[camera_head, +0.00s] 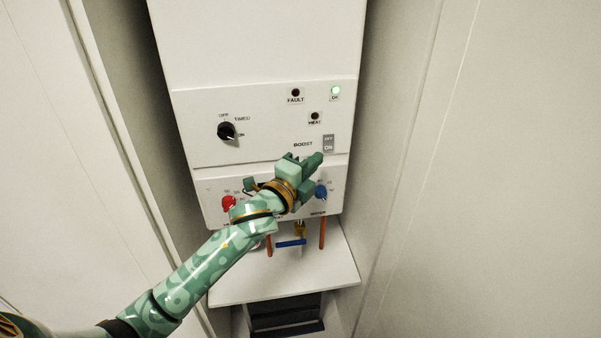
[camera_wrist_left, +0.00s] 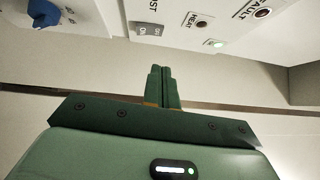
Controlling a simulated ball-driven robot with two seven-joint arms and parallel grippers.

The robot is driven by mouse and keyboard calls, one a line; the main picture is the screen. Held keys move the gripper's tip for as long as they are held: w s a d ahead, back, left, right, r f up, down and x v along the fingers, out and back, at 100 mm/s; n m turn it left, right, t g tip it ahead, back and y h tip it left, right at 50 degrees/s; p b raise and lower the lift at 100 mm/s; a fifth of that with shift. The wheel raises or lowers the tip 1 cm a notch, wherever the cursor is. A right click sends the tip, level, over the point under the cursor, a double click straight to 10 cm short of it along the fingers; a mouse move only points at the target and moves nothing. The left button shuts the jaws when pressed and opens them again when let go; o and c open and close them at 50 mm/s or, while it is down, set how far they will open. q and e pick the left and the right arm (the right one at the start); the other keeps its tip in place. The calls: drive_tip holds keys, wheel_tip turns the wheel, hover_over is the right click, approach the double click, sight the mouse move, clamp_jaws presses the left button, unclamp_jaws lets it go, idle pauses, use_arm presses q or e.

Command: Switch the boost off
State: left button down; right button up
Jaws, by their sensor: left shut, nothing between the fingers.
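The boost switch (camera_head: 328,143) is a small grey rocker on the white boiler panel (camera_head: 270,150), right of the word BOOST. Its upper half reads OFF and its lower half reads ON; which half is pressed in I cannot tell. It also shows upside down in the left wrist view (camera_wrist_left: 147,29). My left gripper (camera_head: 318,158) is shut and empty, its fingertips just below the switch in the head view. In the wrist view its closed fingers (camera_wrist_left: 160,70) appear apart from the switch. My right gripper is in neither view.
A green lamp (camera_head: 335,90) is lit; the FAULT lamp (camera_head: 295,92) and HEAT lamp (camera_head: 315,116) are dark. A black dial (camera_head: 227,131), red knob (camera_head: 228,202) and blue knob (camera_head: 321,192) stick out. Below are pipes (camera_head: 323,233), a blue lever (camera_head: 291,243) and a white shelf (camera_head: 285,284).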

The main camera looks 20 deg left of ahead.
use_arm(q)
drive_tip(key=v, duration=0.3)
drive_tip(key=r+v, duration=0.1)
drive_tip(key=v, duration=0.1)
drive_tip(key=shift+s+d, duration=0.2)
drive_tip(key=shift+s, duration=0.05)
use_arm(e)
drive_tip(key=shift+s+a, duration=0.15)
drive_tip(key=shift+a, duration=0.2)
use_arm(q)
drive_tip(key=shift+d, duration=0.1)
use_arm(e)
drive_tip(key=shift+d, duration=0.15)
